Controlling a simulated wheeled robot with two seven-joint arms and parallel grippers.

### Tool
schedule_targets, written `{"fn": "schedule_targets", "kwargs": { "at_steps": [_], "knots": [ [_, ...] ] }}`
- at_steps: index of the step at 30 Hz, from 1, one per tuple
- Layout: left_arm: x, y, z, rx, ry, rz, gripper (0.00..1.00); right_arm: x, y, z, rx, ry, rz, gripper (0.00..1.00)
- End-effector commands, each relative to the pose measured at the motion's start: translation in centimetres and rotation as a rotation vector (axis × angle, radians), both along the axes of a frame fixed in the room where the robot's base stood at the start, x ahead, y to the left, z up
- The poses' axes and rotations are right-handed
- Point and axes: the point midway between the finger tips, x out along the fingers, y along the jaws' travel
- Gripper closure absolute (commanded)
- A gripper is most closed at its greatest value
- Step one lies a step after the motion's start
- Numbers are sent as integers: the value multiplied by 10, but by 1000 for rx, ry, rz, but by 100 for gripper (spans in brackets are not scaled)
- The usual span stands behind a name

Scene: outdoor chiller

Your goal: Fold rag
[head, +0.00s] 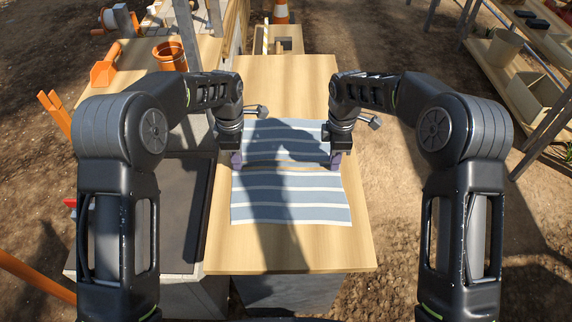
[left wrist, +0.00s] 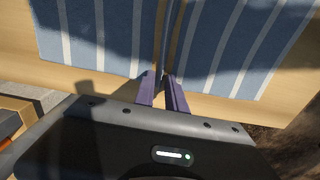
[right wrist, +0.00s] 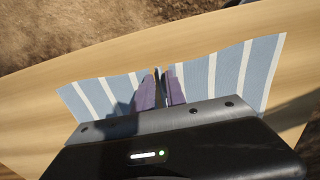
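The rag (head: 290,205), blue with white stripes, lies on the wooden table. Its near part lies flat, and a raised crease crosses its middle between my two grippers. My left gripper (head: 237,160) is at the crease's left end. In the left wrist view its purple fingers (left wrist: 163,82) are close together, with a thin ridge of rag (left wrist: 168,45) pinched between them. My right gripper (head: 334,161) is at the right end. In the right wrist view its fingers (right wrist: 160,80) are close together on the rag (right wrist: 228,72). My arms' shadow darkens the rag's middle.
Bare table (head: 290,257) shows in front of the rag and behind it. A dark basin (head: 180,210) is on the left. An orange pot (head: 170,56) and an orange scoop (head: 105,67) are on the bench behind it. Shelves with bins (head: 525,95) stand at the right.

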Motion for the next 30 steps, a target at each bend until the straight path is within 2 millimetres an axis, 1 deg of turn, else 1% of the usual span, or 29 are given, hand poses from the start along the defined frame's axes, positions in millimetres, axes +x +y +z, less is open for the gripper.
{"fn": "schedule_targets", "kwargs": {
  "at_steps": [2,10,30],
  "knots": [
    [0,0,-1,1,2,0,89,-1,0,-2,-1,3,0,89],
    [0,0,-1,1,2,0,100,-1,-1,-2,-1,3,0,100],
    [-1,0,-1,1,2,0,100,-1,-1,-2,-1,4,0,100]
  ]
}}
